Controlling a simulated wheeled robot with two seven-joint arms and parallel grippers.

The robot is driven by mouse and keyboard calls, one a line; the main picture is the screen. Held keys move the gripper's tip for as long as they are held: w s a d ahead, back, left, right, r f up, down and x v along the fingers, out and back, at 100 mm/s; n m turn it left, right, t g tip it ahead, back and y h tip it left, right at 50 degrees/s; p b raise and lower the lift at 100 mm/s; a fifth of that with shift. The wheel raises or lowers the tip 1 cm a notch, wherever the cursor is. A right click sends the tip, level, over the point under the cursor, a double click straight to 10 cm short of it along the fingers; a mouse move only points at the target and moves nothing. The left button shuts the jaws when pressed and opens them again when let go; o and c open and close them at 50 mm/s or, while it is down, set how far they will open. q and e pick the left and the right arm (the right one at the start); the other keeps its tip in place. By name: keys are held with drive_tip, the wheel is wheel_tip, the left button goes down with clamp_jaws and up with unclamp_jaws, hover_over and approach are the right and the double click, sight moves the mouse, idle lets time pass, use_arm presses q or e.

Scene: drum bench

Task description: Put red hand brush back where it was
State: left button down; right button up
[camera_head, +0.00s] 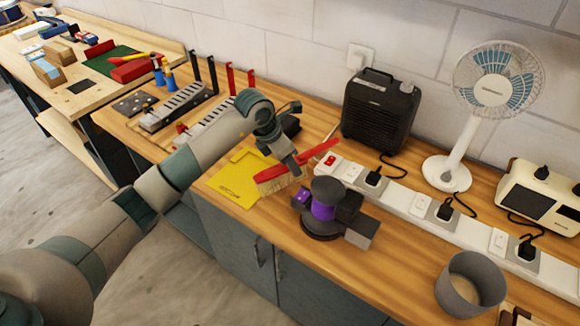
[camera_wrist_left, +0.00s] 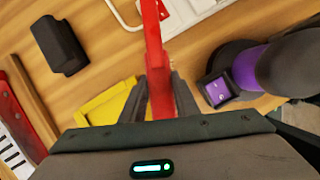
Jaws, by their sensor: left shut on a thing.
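The red hand brush (camera_head: 320,154) has a long red handle and pale bristles. My left gripper (camera_head: 290,168) is shut on it, over the yellow sheet (camera_head: 236,180) on the bench. The brush slants, with its bristle end at the lower left and its handle pointing up and right. In the left wrist view the red brush (camera_wrist_left: 154,40) runs up from between the fingers (camera_wrist_left: 160,95); its lower end is hidden by the gripper body. I cannot tell whether the bristles touch the sheet. My right gripper is not in view.
A purple and black sander-like tool (camera_head: 325,208) stands close right of the brush. Behind are a long white power strip (camera_head: 395,197), a black heater (camera_head: 380,112) and a white fan (camera_head: 458,140). A grey cup (camera_head: 470,285) stands at front right. Racks (camera_head: 175,105) stand left.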

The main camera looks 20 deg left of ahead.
use_arm(q)
wheel_tip(320, 180, down, 2)
drive_tip(key=shift+p, duration=0.3)
drive_tip(key=shift+f+b, duration=0.4)
drive_tip(key=shift+b, duration=0.05)
drive_tip(key=shift+f+b, duration=0.25)
drive_tip(key=shift+b, duration=0.05)
drive_tip(key=c, duration=1.7)
unclamp_jaws()
drive_tip(key=shift+s, duration=0.1)
drive_tip(key=o, duration=0.3)
drive_tip(key=shift+o, duration=0.2)
